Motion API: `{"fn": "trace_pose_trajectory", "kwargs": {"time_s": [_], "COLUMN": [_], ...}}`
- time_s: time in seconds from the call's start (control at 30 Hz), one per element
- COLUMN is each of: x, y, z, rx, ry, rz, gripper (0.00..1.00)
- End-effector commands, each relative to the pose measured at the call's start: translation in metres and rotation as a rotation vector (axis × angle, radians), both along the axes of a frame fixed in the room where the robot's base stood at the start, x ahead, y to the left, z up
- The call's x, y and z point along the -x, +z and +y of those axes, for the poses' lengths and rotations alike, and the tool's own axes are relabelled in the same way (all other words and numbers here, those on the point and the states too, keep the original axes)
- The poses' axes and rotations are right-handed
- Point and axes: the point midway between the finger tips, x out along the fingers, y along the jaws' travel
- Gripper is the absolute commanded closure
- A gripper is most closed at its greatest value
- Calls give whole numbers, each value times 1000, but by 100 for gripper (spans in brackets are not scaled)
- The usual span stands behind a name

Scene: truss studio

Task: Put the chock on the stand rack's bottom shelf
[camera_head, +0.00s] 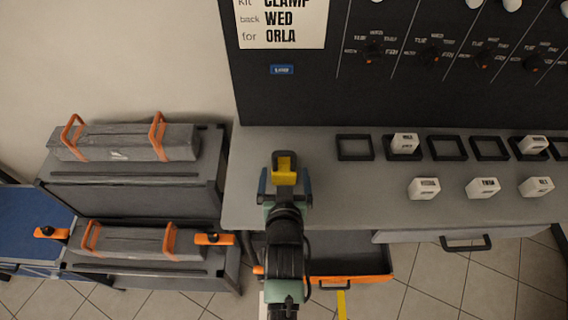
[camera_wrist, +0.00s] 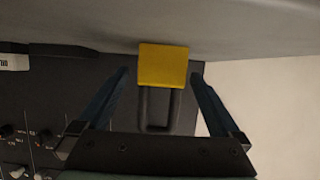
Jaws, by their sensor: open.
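The chock appears to be the yellow block with a dark loop handle (camera_head: 286,178), at the left end of the grey desk top. In the wrist view the yellow block (camera_wrist: 163,66) sits between my fingers, with its loop toward my palm. My gripper (camera_head: 284,188) is open, one finger on each side of it, with gaps visible in the wrist view. The stand rack (camera_head: 137,198) is the grey two-level unit at the left. Its bottom shelf (camera_head: 135,270) bears a long grey case with orange straps (camera_head: 140,243); the shelf's inner depth is hidden.
The grey desk (camera_head: 340,195) bears black square frames and several white labelled blocks (camera_head: 424,188) to the right. A dark panel with knobs (camera_head: 420,70) rises behind. An orange-edged open drawer (camera_head: 350,279) lies below the desk. Another strapped case (camera_head: 130,142) fills the rack's top.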

Motion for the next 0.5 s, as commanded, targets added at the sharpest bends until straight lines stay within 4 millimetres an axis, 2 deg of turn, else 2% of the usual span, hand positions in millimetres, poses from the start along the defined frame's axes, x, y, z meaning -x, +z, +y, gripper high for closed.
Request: {"fn": "trace_pose_trajectory", "kwargs": {"time_s": [0.23,0.5], "x": [-23,-26], "y": [-10,-12], "z": [2,2], "rx": [1,0], "ry": [0,0], "rz": [-1,-1], "gripper": [0,0]}}
